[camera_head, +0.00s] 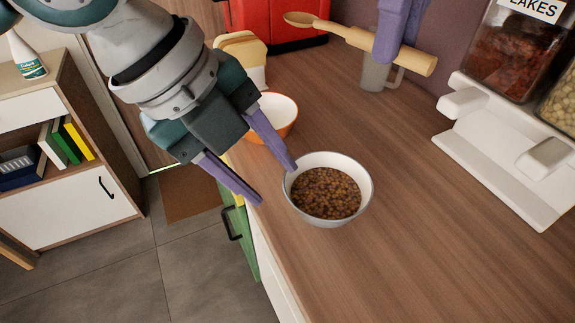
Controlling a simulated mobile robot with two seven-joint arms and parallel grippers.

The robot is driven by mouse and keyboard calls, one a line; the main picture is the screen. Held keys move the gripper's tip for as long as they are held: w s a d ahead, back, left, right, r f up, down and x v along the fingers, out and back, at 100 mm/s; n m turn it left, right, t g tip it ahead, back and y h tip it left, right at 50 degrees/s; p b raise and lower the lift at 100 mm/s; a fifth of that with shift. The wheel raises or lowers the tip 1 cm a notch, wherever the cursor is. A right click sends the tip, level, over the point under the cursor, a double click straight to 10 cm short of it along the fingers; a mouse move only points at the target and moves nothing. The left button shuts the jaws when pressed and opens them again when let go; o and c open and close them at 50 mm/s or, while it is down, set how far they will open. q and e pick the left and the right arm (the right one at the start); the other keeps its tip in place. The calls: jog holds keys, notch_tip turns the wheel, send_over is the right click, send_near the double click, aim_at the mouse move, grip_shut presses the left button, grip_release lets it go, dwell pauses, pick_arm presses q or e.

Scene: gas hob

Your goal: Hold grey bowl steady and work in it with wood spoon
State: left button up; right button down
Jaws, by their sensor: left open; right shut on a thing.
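The grey bowl (362,197) stands upright on the wooden counter, filled with small brown pieces. My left gripper (279,186) is open at the bowl's left side. One purple finger reaches the bowl's upper left rim, and the other hangs further left over the counter edge; I cannot tell if the first finger touches. My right gripper (388,58), partly cut off by the top edge, is shut on the handle of the wood spoon (330,27). The spoon is held level above the back of the counter, its head pointing left, away from the bowl.
An orange bowl (290,124) with a white inside stands behind my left gripper. Sliced bread (240,46), a red appliance (270,20) and a grey mug (374,75) are at the back. A white dispenser (500,165) stands at right. The counter (430,250) in front is clear.

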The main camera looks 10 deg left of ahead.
aim_at(292, 202)
pick_arm(q)
jog(key=x, duration=0.8)
jog(key=shift+d+f, duration=0.2)
jog(key=shift+c, duration=0.3)
grip_shut()
dwell(0.8)
